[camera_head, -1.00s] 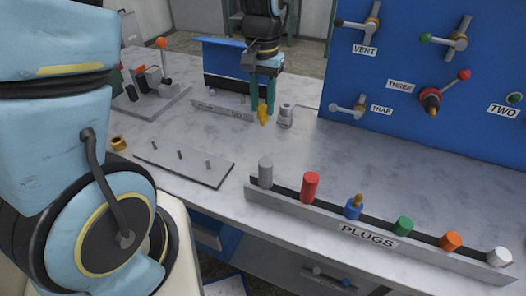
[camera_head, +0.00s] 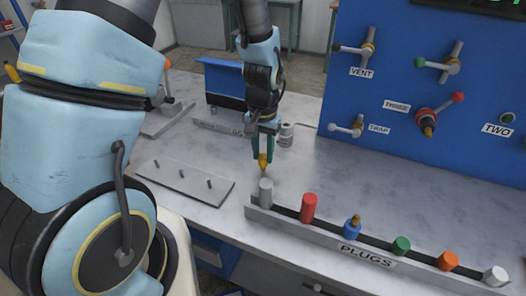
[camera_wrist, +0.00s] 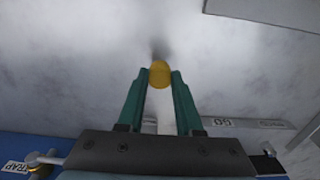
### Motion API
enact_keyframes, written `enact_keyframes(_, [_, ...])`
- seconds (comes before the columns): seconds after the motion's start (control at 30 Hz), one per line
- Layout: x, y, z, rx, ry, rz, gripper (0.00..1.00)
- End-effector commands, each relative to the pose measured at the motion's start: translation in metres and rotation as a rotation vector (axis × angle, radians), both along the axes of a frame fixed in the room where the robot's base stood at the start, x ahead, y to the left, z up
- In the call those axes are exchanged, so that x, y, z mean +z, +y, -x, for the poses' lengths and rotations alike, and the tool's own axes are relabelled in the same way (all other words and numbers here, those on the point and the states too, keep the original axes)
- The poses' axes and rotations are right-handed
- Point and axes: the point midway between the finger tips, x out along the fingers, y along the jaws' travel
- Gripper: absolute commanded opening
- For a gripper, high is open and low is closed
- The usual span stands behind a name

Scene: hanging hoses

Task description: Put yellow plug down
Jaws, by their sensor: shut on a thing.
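The yellow plug (camera_head: 263,163) is between the green fingers of my gripper (camera_head: 262,150), which is shut on it. In the head view it points down just behind the grey plug (camera_head: 265,191) at the left end of the plug rack (camera_head: 325,238). In the wrist view the yellow plug (camera_wrist: 160,74) shows at the fingertips of my gripper (camera_wrist: 159,78), over bare bench with a soft shadow by it. I cannot tell exactly how high its tip is above the bench.
The rack also holds red (camera_head: 308,207), blue (camera_head: 352,228), green (camera_head: 401,245), orange (camera_head: 447,260) and white (camera_head: 495,275) plugs. A plate with pegs (camera_head: 187,183) lies left. A grey cylinder (camera_head: 286,135) stands behind my gripper. The blue valve panel (camera_head: 420,100) rises at the right.

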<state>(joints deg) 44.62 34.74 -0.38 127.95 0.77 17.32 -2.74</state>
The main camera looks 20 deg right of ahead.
Motion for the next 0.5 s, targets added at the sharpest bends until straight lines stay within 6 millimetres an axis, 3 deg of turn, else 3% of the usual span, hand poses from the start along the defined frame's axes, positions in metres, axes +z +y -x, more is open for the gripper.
enact_keyframes(0.13, [-0.0042, 0.0001, 0.0001, 0.000, 0.000, 0.000, 0.00])
enact_keyframes(0.17, [-0.0034, 0.0000, 0.0000, 0.000, 0.000, 0.000, 0.37])
enact_keyframes(0.4, [-0.0028, 0.0000, 0.0000, 0.000, 0.000, 0.000, 0.64])
enact_keyframes(0.5, [-0.0027, 0.0000, 0.0000, 0.000, 0.000, 0.000, 0.64])
